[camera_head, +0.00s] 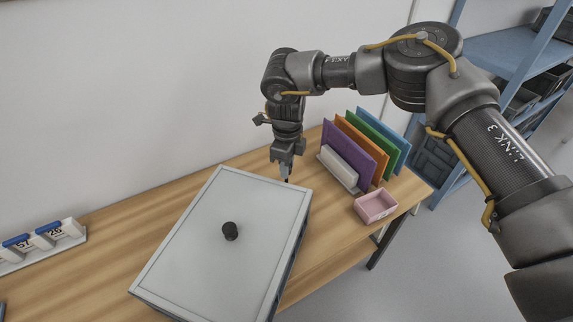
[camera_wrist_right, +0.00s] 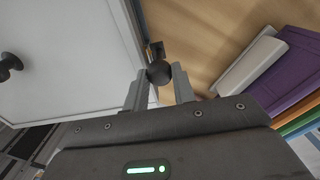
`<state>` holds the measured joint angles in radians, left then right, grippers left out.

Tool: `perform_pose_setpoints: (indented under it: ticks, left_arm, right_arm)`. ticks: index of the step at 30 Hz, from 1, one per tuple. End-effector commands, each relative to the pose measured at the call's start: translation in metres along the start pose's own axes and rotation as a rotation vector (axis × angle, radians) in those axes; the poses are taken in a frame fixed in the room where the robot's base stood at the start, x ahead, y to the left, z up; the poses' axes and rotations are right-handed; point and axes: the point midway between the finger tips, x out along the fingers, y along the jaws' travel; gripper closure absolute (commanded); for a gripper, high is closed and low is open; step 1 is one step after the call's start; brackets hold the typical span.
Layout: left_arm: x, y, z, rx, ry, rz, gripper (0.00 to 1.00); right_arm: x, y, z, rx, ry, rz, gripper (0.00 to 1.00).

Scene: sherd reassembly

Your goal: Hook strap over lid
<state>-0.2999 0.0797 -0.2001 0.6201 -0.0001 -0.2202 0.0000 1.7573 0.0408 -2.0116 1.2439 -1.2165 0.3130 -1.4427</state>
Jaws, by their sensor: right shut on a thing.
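A large box with a pale grey lid (camera_head: 190,250) lies on the wooden table, with a black knob (camera_head: 230,231) near the lid's middle. The lid (camera_wrist_right: 70,60) and its knob (camera_wrist_right: 9,66) also show in the right wrist view. My right gripper (camera_head: 287,176) points down beside the lid's far right corner. In the wrist view it (camera_wrist_right: 157,82) is shut on a small black ball-shaped grip (camera_wrist_right: 158,71). A small dark piece (camera_wrist_right: 157,49) shows just beyond this grip, by the lid's edge. I cannot make out a strap band. My left gripper is out of view.
A rack of purple (camera_head: 345,150), orange, green and blue panels stands right of my right gripper. A pink tray (camera_head: 376,206) sits at the table's right edge. A white holder with blue-topped items (camera_head: 42,243) lies at left. A wall runs behind the table.

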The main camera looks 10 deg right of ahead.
Motion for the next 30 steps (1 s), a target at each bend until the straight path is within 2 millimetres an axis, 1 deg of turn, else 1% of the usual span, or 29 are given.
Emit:
perform_pose_setpoints:
  ticks: [5, 20, 21, 26, 30]
  left_arm:
    - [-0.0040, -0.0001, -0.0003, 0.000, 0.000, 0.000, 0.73]
    - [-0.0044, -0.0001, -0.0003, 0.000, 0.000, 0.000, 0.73]
    - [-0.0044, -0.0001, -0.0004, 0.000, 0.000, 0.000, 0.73]
    - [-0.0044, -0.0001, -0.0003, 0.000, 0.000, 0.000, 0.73]
    - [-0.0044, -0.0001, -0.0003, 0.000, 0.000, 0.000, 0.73]
  right_arm:
    - [-0.0053, -0.0002, 0.0000, 0.000, 0.000, -0.001, 1.00]
    - [-0.0046, 0.0000, 0.0002, 0.000, 0.000, 0.000, 1.00]
    - [-0.0046, 0.0000, 0.0002, 0.000, 0.000, 0.000, 0.70]
    - [-0.0046, 0.0000, 0.0002, 0.000, 0.000, 0.000, 0.49]
    - [-0.0046, 0.0001, 0.0003, 0.000, 0.000, 0.000, 0.49]
